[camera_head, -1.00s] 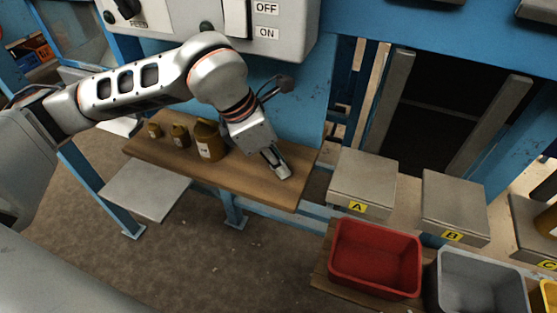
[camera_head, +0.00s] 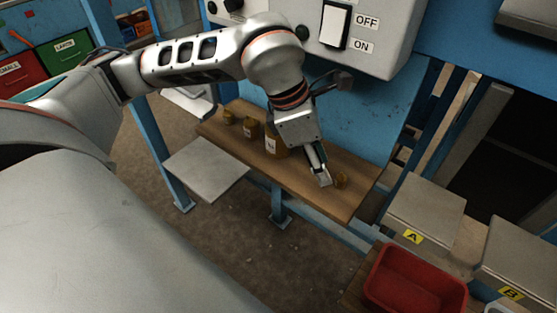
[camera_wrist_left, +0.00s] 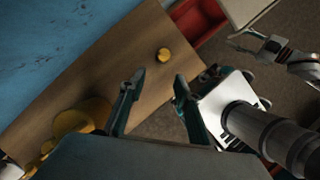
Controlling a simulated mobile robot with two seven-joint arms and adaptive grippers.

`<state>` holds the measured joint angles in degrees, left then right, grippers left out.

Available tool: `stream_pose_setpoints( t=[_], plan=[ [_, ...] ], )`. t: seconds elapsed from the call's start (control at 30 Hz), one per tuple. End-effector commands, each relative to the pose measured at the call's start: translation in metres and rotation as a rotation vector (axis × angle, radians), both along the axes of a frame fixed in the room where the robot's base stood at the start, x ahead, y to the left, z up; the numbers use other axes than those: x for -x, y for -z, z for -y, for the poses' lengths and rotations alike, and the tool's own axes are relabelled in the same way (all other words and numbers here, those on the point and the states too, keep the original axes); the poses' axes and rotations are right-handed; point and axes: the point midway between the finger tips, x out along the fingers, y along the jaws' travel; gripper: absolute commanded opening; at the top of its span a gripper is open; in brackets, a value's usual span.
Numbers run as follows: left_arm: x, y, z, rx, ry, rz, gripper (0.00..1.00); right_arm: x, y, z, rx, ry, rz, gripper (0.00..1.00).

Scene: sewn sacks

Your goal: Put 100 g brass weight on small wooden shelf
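The small wooden shelf (camera_head: 300,190) is a brown board below the blue panel. A small round brass weight (camera_head: 341,181) stands on its right part, just right of my left gripper (camera_head: 322,180). The same weight (camera_wrist_left: 163,54) shows in the left wrist view, ahead of the two fingers and apart from them. My left gripper (camera_wrist_left: 155,82) is open with nothing between its fingertips. No mark on this weight is readable, so I cannot confirm 100 g. What looks like my right gripper (camera_wrist_left: 266,45) shows at the right of the wrist view; its finger state is unclear.
Brass weights, small (camera_head: 229,117), medium (camera_head: 250,130) and large (camera_head: 270,146), stand on the shelf's left part. A grey plate (camera_head: 205,168) lies in front. A red bin (camera_head: 415,280) and platform A (camera_head: 427,208) are at right. A switch box (camera_head: 345,30) hangs above.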

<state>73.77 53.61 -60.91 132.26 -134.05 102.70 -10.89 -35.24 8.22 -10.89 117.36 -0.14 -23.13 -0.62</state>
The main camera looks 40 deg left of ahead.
Motion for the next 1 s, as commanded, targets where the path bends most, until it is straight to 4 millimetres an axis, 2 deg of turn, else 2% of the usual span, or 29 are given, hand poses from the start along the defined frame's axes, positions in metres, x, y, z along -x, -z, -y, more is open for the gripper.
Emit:
stream_pose_setpoints(
  t=[0.1, 0.4, 0.63, 1.0],
  plan=[
    [0.014, 0.002, -0.02, -0.002, -0.003, -0.002, 0.33, 0.002, 0.002, 0.0, 0.0, -0.001, -0.004, 0.4],
    [0.04, 0.002, -0.057, -0.001, -0.003, -0.002, 0.33, 0.001, 0.002, 0.0, 0.002, -0.001, -0.004, 0.4],
    [0.05, 0.001, -0.069, -0.001, -0.001, -0.003, 0.33, -0.001, -0.002, -0.001, 0.001, -0.001, 0.003, 0.4],
    [0.051, 0.001, -0.07, 0.001, 0.0, -0.001, 0.33, 0.001, 0.001, -0.001, 0.0, 0.0, -0.001, 0.4]
  ],
)
